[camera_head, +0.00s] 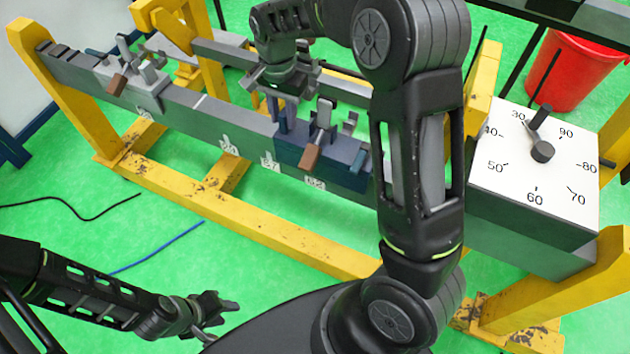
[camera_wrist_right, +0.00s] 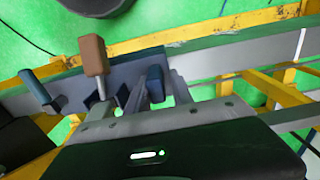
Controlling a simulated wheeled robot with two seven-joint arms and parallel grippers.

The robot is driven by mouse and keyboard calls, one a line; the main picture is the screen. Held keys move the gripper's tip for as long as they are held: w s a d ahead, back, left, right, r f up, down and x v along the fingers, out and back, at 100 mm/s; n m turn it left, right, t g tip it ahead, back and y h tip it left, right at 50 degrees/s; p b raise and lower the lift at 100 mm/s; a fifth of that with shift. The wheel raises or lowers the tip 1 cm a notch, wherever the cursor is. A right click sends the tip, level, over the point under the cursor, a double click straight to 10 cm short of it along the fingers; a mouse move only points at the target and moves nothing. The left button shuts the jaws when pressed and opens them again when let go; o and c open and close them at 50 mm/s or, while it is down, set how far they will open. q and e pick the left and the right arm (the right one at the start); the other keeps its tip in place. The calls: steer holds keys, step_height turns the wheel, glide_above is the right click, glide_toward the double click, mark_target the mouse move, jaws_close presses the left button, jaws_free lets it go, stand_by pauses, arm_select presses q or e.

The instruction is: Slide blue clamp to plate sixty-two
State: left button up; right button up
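The blue clamp (camera_head: 345,158) sits on the long grey beam (camera_head: 190,118), with a brown-handled lever (camera_head: 311,156) on top. The plate marked 62 (camera_head: 315,183) is on the beam's front face, just below the clamp's body. My right gripper (camera_head: 279,100) is low over the clamp's left end, at its upright blue post. In the right wrist view, the post (camera_wrist_right: 155,84) stands between my right gripper's fingers (camera_wrist_right: 157,92), with small gaps showing beside it. My left gripper (camera_head: 222,312) is open and empty at the lower left, away from the beam.
Plates marked 27 (camera_head: 270,161) and 20 (camera_head: 229,146) are left of the clamp. A grey clamp (camera_head: 135,85) sits near the beam's left end. A white dial box (camera_head: 536,165) stands at the right end. A yellow frame (camera_head: 245,215) carries the beam. A red bucket (camera_head: 575,70) is behind.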

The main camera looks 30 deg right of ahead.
steer(key=shift+w+a, duration=0.15)
steer(key=shift+w, duration=0.05)
steer(key=shift+s, duration=0.25)
stand_by(0.4)
steer(key=shift+o, duration=0.4)
steer(key=shift+o, duration=1)
steer(key=shift+d, duration=0.2)
